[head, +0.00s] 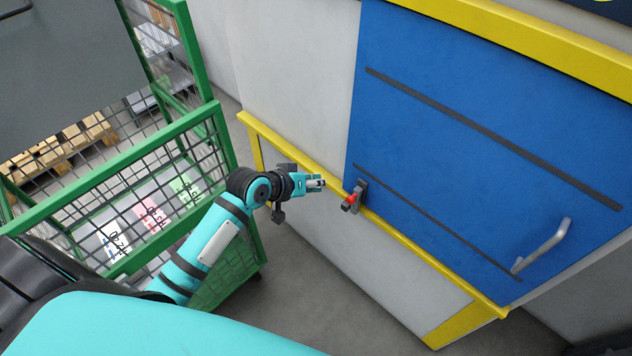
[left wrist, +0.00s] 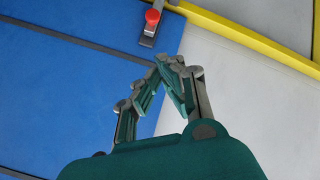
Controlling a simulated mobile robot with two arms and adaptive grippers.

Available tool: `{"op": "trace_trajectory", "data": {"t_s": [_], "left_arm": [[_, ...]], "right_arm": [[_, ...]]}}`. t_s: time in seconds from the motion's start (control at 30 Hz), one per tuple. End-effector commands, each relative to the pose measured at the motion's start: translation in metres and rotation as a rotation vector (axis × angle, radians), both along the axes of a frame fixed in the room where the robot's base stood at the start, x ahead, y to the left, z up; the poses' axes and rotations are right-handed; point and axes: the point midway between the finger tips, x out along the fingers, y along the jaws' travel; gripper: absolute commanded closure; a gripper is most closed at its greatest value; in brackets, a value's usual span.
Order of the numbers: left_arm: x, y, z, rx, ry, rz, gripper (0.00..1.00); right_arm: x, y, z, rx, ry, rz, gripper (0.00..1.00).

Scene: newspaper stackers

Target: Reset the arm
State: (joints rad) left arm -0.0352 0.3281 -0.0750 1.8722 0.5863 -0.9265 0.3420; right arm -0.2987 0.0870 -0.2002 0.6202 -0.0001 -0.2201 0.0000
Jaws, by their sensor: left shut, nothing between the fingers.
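My left arm (head: 205,245) reaches in from the left in the head view. Its gripper (head: 318,184) is in front of the grey panel, just left of a grey latch with a red knob (head: 350,202), and apart from it as far as I can tell. In the left wrist view the gripper (left wrist: 168,62) has its fingertips together with nothing between them. The red knob (left wrist: 152,16) shows beyond the fingertips, near the edge of the blue panel (left wrist: 60,80). My right gripper is not in view.
The blue door panel (head: 480,130) has dark strips and a grey handle (head: 541,246) at lower right. A yellow rail (head: 415,248) runs along the machine. A green mesh cart (head: 115,265) with coloured sheets stands left, close to my arm. Grey floor (head: 310,300) is open below.

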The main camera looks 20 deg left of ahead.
Motion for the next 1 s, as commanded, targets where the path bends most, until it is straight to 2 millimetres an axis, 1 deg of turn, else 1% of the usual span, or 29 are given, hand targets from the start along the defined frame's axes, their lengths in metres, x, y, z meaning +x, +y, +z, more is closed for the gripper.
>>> {"op": "trace_trajectory", "data": {"t_s": [0.17,0.37,0.47,0.57,0.6,0.67,0.7,0.77,0.8,0.87,0.9,0.97,1.0], "left_arm": [[0.000,0.000,0.000,0.000,0.000,0.000,1.00],[0.000,0.000,-0.001,0.001,0.002,0.001,1.00],[-0.002,0.004,-0.019,0.014,0.023,0.010,1.00],[-0.011,0.012,-0.063,0.052,0.071,0.032,1.00],[-0.018,0.016,-0.088,0.073,0.100,0.040,1.00],[-0.033,0.024,-0.129,0.116,0.145,0.050,1.00],[-0.047,0.027,-0.157,0.145,0.177,0.051,1.00],[-0.069,0.032,-0.197,0.194,0.223,0.046,1.00],[-0.087,0.035,-0.222,0.225,0.253,0.039,1.00],[-0.115,0.038,-0.258,0.272,0.300,0.021,1.00],[-0.137,0.039,-0.281,0.304,0.331,0.006,1.00],[-0.170,0.040,-0.312,0.347,0.375,-0.024,1.00],[-0.194,0.040,-0.332,0.376,0.403,-0.048,1.00]], "right_arm": [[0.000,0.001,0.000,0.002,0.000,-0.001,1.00],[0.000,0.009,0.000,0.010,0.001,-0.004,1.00],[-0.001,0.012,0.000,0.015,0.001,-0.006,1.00],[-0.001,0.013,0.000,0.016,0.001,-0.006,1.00],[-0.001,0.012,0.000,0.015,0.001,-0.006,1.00],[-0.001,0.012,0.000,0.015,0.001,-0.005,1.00],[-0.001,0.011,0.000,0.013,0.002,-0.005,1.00],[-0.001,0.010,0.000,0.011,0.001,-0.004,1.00],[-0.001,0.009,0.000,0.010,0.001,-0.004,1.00],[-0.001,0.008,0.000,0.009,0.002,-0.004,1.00],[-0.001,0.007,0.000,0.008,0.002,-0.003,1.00],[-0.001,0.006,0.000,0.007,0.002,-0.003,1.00],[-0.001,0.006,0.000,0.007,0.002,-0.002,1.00]]}}
